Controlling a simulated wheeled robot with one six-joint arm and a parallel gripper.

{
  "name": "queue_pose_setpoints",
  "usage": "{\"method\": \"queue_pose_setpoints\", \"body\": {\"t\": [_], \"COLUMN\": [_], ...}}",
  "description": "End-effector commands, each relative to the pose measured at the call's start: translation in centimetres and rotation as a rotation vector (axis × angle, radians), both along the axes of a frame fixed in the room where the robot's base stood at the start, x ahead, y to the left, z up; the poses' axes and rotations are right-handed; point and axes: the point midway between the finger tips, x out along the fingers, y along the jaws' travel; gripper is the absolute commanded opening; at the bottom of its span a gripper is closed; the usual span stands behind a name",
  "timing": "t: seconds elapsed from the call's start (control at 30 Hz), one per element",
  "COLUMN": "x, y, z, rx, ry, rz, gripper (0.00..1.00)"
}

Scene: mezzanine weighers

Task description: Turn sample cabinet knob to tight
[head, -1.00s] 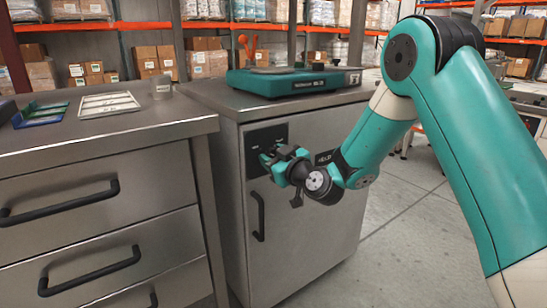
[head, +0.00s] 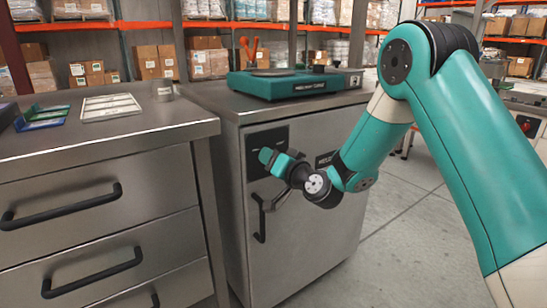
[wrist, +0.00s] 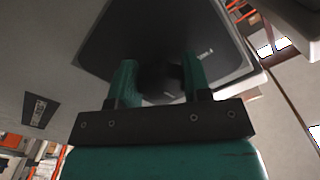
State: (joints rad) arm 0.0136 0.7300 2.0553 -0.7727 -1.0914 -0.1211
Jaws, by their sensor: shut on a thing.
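The sample cabinet (head: 310,210) is a grey metal cabinet with a black panel (head: 281,138) high on its front. In the wrist view the dark round knob (wrist: 162,80) stands on that black panel (wrist: 215,45), between my two green fingers. My gripper (head: 268,158) is at the panel in the head view, and it shows in the wrist view (wrist: 160,82) shut on the knob. The knob is hidden behind my gripper in the head view. The small panel markings are too blurred to read, so I cannot tell the knob's setting.
A black vertical door handle (head: 260,220) is just below my gripper. A green weighing scale (head: 290,83) stands on the cabinet top. A drawer counter (head: 100,150) stands close at the left. Open floor (head: 420,230) lies to the right.

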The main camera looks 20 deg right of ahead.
Motion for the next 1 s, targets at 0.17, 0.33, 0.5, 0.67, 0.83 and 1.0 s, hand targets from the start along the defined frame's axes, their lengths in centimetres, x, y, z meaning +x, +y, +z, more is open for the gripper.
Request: {"method": "queue_pose_setpoints", "body": {"t": [0.17, 0.33, 0.5, 0.67, 0.83, 1.0], "x": [-0.02, -0.04, -0.05, -0.06, -0.08, -0.08], "y": [0.04, 0.08, 0.12, 0.13, 0.14, 0.14], "z": [0.14, 0.23, 0.27, 0.33, 0.38, 0.42], "rx": [0.16, 0.314, 0.468, 0.611, 0.76, 0.886], "ry": [0.054, 0.104, 0.155, 0.202, 0.25, 0.29], "rz": [-0.001, 0.0, -0.001, -0.001, -0.002, -0.001], "gripper": [0.21, 0.21, 0.21, 0.21, 0.21, 0.21]}}
